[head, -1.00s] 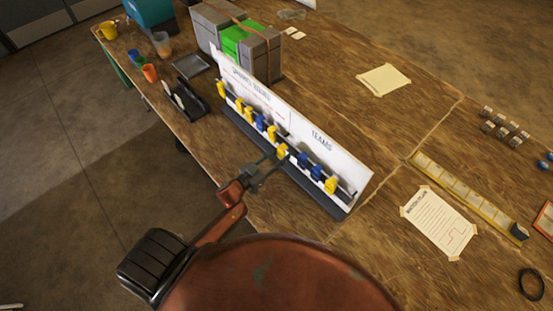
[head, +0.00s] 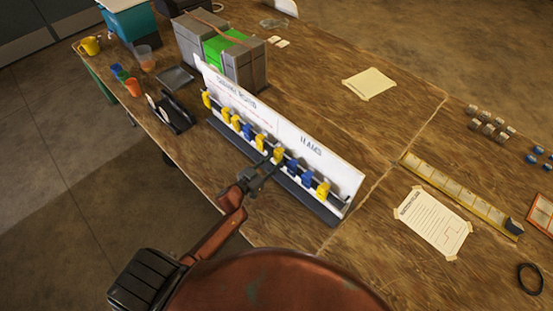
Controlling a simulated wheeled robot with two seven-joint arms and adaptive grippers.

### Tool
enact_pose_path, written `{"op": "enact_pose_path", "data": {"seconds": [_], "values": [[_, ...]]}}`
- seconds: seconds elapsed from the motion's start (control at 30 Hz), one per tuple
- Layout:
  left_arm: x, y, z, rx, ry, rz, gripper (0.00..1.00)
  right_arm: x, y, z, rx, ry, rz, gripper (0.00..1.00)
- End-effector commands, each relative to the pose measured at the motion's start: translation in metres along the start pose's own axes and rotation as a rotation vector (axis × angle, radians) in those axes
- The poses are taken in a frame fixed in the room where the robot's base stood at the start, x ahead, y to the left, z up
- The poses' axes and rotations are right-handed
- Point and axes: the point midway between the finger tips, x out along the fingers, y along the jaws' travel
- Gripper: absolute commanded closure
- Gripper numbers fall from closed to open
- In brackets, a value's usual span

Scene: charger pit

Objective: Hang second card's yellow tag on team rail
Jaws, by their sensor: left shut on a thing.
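A white board (head: 236,92) with a left section and a right section headed "TEAMS" stands on the table. The team rail (head: 334,203) runs along the right section, with two blue tags (head: 306,178) and a yellow tag (head: 323,190) on it. My left gripper (head: 272,163) is shut on another yellow tag (head: 279,155), at the left end of the team section. I cannot tell whether this tag touches the rail. Several yellow and blue tags (head: 236,122) hang on the left section's rail. My right gripper is not in view.
A black stand with white cards (head: 170,112) is left of the board. A grey and green box (head: 220,50) is behind it. A paper sheet (head: 433,222) and a yellow strip (head: 460,195) lie on the right.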

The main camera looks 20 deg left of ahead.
Motion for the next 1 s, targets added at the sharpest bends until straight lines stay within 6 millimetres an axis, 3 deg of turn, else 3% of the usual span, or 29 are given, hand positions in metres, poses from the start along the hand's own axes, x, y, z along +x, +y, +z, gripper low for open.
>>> {"op": "enact_pose_path", "data": {"seconds": [0.3, 0.33, 0.6, 1.0], "values": [[0.0002, 0.0001, 0.0008, 0.000, 0.000, 0.000, 0.95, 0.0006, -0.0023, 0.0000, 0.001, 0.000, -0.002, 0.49], [0.0002, 0.0001, 0.0008, 0.000, 0.000, 0.000, 0.69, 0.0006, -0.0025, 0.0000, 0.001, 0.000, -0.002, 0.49], [-0.0001, -0.0001, 0.0007, 0.001, 0.001, 0.000, 0.51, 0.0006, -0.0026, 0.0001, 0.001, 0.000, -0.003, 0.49], [-0.0082, -0.0007, 0.0013, 0.001, 0.000, -0.001, 0.49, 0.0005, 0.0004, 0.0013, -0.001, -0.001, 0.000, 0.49]]}}
